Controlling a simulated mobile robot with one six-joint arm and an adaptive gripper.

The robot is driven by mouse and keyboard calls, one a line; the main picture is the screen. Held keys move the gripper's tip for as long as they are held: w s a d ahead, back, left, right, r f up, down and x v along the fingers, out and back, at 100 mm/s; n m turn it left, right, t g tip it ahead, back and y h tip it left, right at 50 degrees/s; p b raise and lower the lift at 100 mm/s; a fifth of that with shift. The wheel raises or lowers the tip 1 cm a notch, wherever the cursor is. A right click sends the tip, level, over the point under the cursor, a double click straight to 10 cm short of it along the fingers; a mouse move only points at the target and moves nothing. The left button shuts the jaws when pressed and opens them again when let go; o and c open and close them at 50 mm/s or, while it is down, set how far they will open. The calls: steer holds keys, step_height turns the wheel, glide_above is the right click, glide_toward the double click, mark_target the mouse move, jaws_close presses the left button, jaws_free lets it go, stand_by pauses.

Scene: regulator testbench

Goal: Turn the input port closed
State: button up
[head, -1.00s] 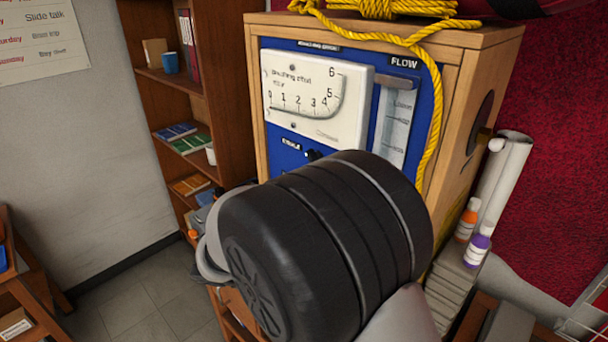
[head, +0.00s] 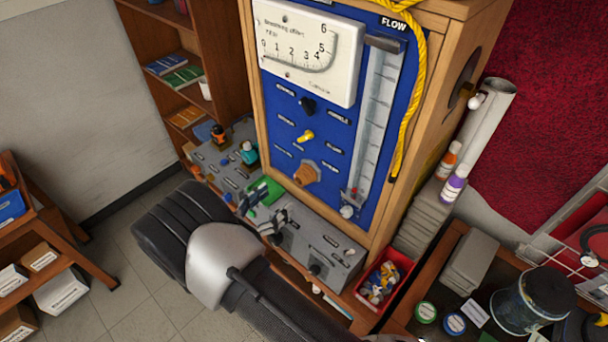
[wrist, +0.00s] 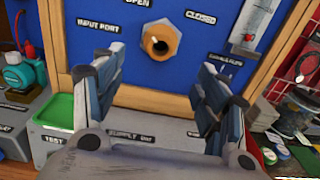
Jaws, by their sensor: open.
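The input port (head: 306,173) is a brass-orange hexagonal fitting low on the blue panel (head: 335,135). In the wrist view the input port (wrist: 160,41) shows a dark round hole at its centre. It sits between an "OPEN" label (wrist: 137,3) at its upper left and a "CLOSED" label (wrist: 201,17) at its upper right, with "INPUT PORT" printed to the left. My gripper (head: 263,208) is open and empty, in front of and below the port. In the wrist view my gripper (wrist: 160,72) has its fingers spread on either side, below the port and apart from it.
A grey bench unit (head: 310,240) with a green tray (wrist: 58,112) lies below the panel. A yellow knob (head: 306,136) and a black knob (head: 307,105) sit above the port. A flow tube (head: 378,115) and yellow rope (head: 424,95) are to the right. A red bin (head: 383,283) stands lower right.

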mark_target(299, 182)
steer(key=p+x, duration=0.1)
steer(key=x, duration=1.1)
steer(key=c, duration=1)
